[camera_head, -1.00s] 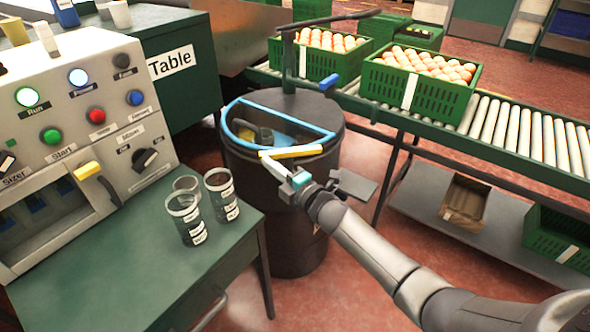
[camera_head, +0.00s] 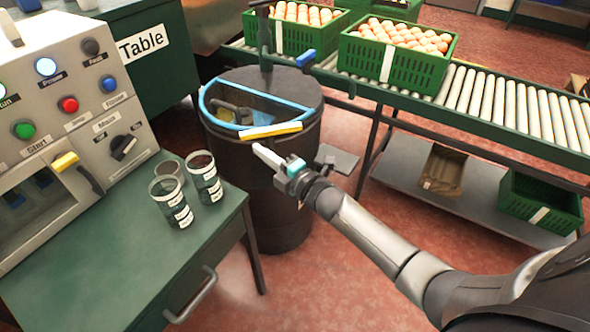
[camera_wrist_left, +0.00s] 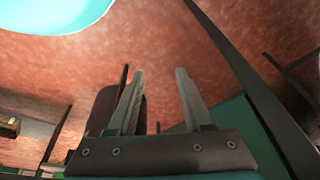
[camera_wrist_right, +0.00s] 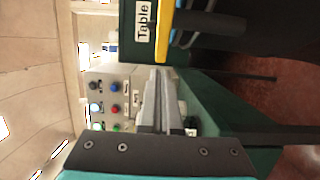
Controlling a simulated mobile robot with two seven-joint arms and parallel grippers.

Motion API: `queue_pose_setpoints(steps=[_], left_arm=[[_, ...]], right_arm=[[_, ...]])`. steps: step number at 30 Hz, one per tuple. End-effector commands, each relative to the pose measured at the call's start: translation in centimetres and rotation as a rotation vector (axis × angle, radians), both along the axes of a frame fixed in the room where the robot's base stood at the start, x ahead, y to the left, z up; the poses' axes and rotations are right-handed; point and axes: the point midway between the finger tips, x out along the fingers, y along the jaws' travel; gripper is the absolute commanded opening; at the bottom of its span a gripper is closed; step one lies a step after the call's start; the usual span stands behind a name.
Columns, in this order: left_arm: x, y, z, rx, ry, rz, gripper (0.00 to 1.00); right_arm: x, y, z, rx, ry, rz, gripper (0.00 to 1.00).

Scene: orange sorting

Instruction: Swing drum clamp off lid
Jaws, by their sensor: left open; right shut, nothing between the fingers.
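The dark drum (camera_head: 270,190) stands left of centre in the head view. Its lid (camera_head: 290,82) has a blue-rimmed half-round opening (camera_head: 212,93) with a yellow bar (camera_head: 270,131) at its front edge. A dark post (camera_head: 265,40) with a blue-ended lever (camera_head: 306,58) rises at the lid's back; I take it for the clamp. My right gripper (camera_head: 256,150) is shut and empty, just below and in front of the yellow bar, apart from it. The bar also shows in the right wrist view (camera_wrist_right: 164,30). My left gripper (camera_wrist_left: 158,75) is open and empty, seen only in the left wrist view.
A green bench (camera_head: 120,245) with several labelled cups (camera_head: 205,178) and a control panel (camera_head: 70,90) is at left. A roller conveyor (camera_head: 500,110) with green crates of eggs or oranges (camera_head: 400,72) runs behind the drum. The red floor (camera_head: 350,250) is clear before the drum.

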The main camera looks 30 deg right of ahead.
Motion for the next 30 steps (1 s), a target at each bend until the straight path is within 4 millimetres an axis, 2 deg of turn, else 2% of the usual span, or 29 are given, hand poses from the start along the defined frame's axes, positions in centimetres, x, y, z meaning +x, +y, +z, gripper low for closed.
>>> queue_pose_setpoints(steps=[9,18,24,30], left_arm=[[-2.1,0.3,-3.0,0.008,0.056,-0.002,0.5],[-3.0,1.1,-5.3,0.019,0.062,-0.006,0.5],[-3.3,1.3,-6.1,0.021,0.06,-0.006,0.5],[-3.4,1.4,-6.2,0.022,0.06,-0.007,0.5]], right_arm=[[-5.2,-1.8,0.1,-0.001,0.003,0.0,0.0],[-9.1,-3.1,0.1,0.0,0.001,-0.001,0.0],[-10.3,-3.5,0.1,-0.001,-0.001,0.0,0.0],[-10.5,-3.6,0.0,-0.001,-0.001,0.0,0.0]])
